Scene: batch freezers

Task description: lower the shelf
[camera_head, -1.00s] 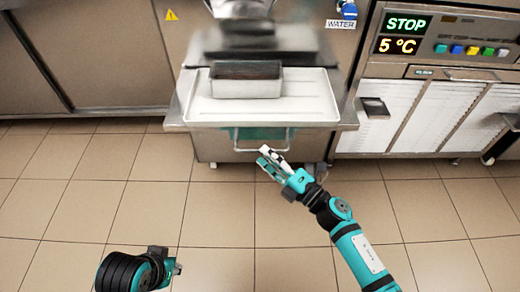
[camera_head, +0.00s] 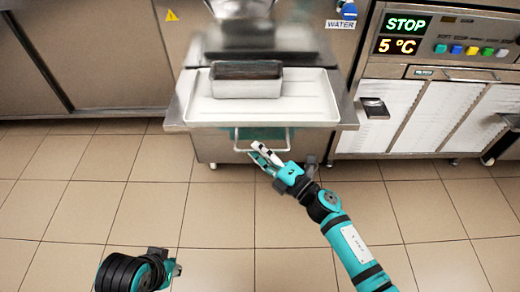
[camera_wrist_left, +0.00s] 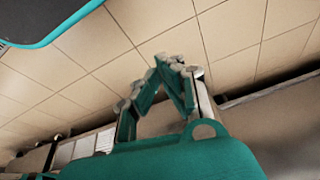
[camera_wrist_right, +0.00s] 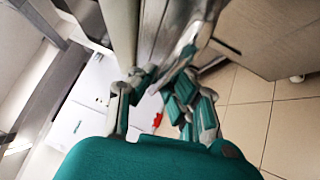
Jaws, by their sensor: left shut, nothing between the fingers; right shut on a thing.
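The shelf (camera_head: 350,112) is a steel ledge below the machine's spout. A bar handle (camera_head: 284,140) hangs at its front. My right gripper (camera_head: 260,152) is at this handle and shut on it. In the right wrist view the fingers of my right gripper (camera_wrist_right: 158,98) stand on both sides of a pale bar; the exact contact is hard to see. My left gripper (camera_head: 177,268) is low at the left, away from the shelf. In the left wrist view my left gripper (camera_wrist_left: 172,78) has its fingers together, with nothing between them.
A white tray (camera_head: 320,105) lies on the shelf with a metal pan (camera_head: 245,89) in it. To the right stands a machine with a STOP and 5 °C display (camera_head: 402,35) and white front panels (camera_head: 440,115). The tiled floor (camera_head: 60,210) in front is clear.

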